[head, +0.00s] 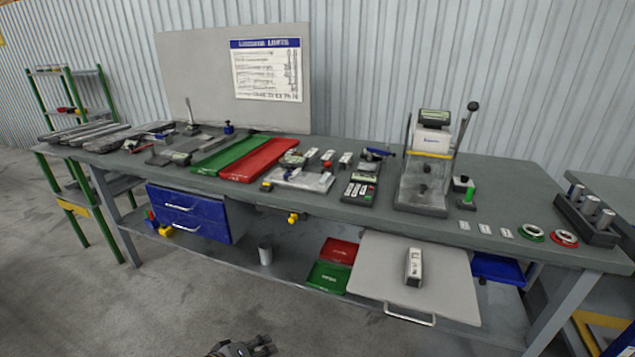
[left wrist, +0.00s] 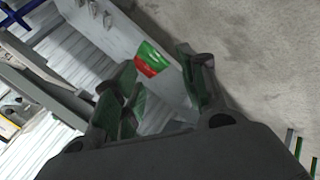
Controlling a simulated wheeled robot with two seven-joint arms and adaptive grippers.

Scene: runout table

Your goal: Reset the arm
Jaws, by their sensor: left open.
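My left gripper (head: 243,348) shows at the bottom edge of the head view, low in front of the table and over the floor. In the left wrist view its two fingers (left wrist: 160,95) are spread apart with nothing between them. The red and green trays on the lower shelf appear past the fingers in that view. The gripper touches nothing that I can see. Most of my left arm is outside the head view. My right gripper is not in view.
The long grey table (head: 310,203) carries a green tray (head: 228,155), a red tray (head: 262,160), instruments and a press-like device (head: 428,165). A pull-out board (head: 375,270) with a small device (head: 414,266) juts out front. Blue drawers (head: 190,212) hang below. The floor in front is clear.

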